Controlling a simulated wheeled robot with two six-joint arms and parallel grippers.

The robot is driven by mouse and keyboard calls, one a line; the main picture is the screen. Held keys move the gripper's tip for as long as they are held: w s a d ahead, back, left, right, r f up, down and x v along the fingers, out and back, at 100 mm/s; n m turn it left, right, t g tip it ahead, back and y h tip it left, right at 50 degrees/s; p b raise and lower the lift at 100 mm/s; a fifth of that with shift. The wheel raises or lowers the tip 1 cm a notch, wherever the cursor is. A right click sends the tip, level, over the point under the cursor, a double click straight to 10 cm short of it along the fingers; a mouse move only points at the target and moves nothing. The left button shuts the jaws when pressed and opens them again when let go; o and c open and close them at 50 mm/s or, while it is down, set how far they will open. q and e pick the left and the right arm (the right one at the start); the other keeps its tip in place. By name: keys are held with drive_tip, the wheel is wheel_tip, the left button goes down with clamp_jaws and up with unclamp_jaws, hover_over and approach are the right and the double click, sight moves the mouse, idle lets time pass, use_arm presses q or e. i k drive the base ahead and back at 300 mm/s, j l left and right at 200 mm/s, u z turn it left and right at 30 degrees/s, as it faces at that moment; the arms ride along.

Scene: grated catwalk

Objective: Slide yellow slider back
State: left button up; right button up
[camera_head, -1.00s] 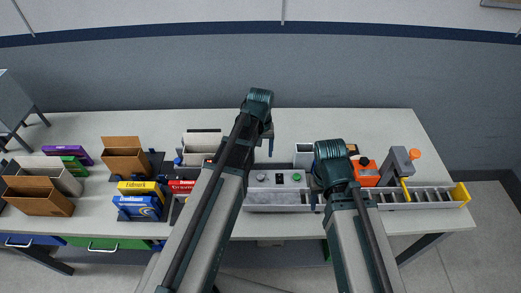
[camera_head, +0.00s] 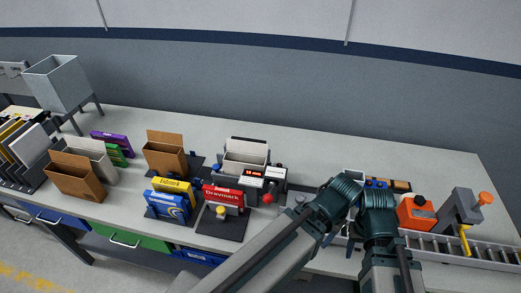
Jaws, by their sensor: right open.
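A small yellow knob (camera_head: 221,211) stands on a dark plate in front of a red "Draymark" box (camera_head: 222,194), left of my arms. A second yellow piece (camera_head: 465,239) stands upright at the slotted grey rail on the right. I cannot tell for certain which of them is the slider. My right gripper (camera_head: 352,230) is open, partly hidden by its own wrist, over the grey unit near the middle right and apart from both yellow pieces. My left arm reaches in from below and ends close beside the right wrist. Its gripper is hidden behind the arm links.
A red-knobbed device with a lit display (camera_head: 255,182) stands left of my arms. An orange block (camera_head: 416,211) and a grey post (camera_head: 461,208) stand at the right. Cardboard boxes (camera_head: 165,155) and yellow and blue cartons (camera_head: 166,208) fill the left. The table's back strip is clear.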

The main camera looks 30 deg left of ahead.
sight(221, 209)
drive_tip(key=u, duration=0.4)
drive_tip(key=l+u, duration=0.1)
drive_tip(key=u, duration=0.65)
drive_tip(key=k+u, duration=0.1)
drive_tip(key=u, duration=0.3)
